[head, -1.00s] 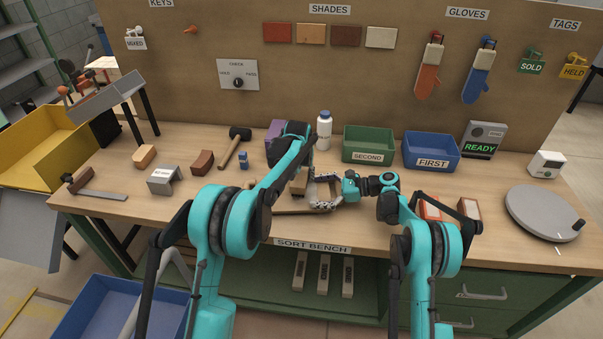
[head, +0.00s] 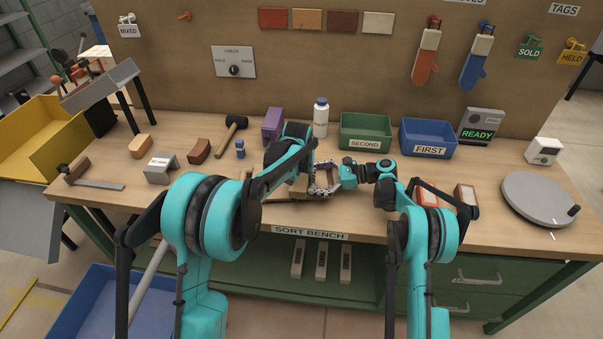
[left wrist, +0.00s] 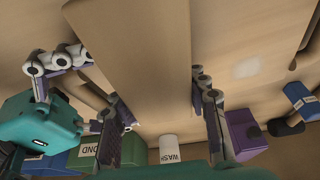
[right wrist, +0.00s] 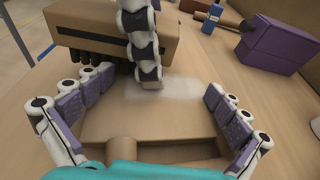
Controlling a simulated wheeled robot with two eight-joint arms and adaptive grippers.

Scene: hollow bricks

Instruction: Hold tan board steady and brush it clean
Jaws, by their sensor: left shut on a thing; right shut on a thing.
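The tan board (right wrist: 150,130) lies low between the fingers of my right gripper (right wrist: 158,84) in the right wrist view. A pale dusty patch (right wrist: 170,96) shows beside its far edge. My right gripper, also in the head view (head: 324,180), is shut on the board. A tan brush (right wrist: 110,32) with dark bristles is over the far side of the board. My left gripper (left wrist: 152,82) is shut on the brush, whose tan block (left wrist: 140,50) fills the middle of the left wrist view. In the head view my left arm hides much of the brush and board.
A purple block (head: 272,124), a white bottle (head: 320,118), a green bin (head: 365,134) and a blue bin (head: 428,138) stand behind. A mallet (head: 232,124) and small blocks lie left. A grey turntable (head: 540,198) is right. The bench front is fairly clear.

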